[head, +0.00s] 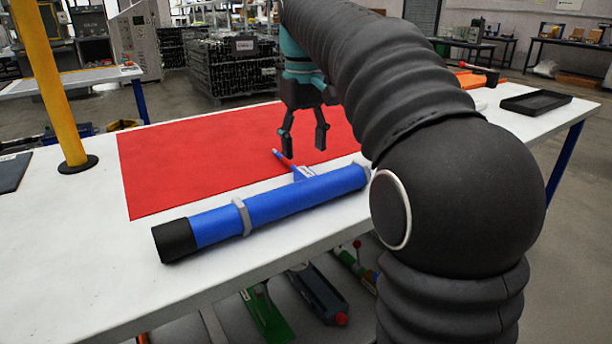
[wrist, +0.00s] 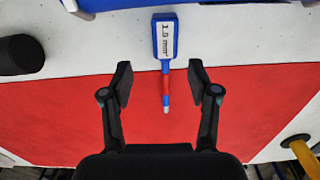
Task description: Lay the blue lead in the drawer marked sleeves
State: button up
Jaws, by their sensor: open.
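The blue lead (wrist: 165,38) has a blue block with a white "1.5 mm²" label and a thin stem with a red band and pale tip. In the head view the blue lead (head: 284,159) lies beside the long blue tube, its stem over the red mat. My gripper (head: 304,140) is open above the mat, close to the stem. In the wrist view my gripper (wrist: 160,82) has one finger on each side of the stem, with gaps; nothing is between the pads but the view of the stem and mat. No drawer marked sleeves can be made out.
The long blue tube (head: 275,203) with a black end lies along the near side of the white table (head: 70,230). A yellow post (head: 52,80) stands on the left. A black tray (head: 535,102) sits at the far right. The red mat (head: 190,150) is mostly clear.

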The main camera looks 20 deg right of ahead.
aim_at(301, 168)
jog(key=f, duration=0.3)
jog(key=f+b, duration=0.1)
jog(key=shift+s+a+f, duration=0.1)
jog(key=shift+a+f, duration=0.2)
jog(key=shift+f, duration=0.1)
jog(key=shift+c, duration=0.2)
grip_shut()
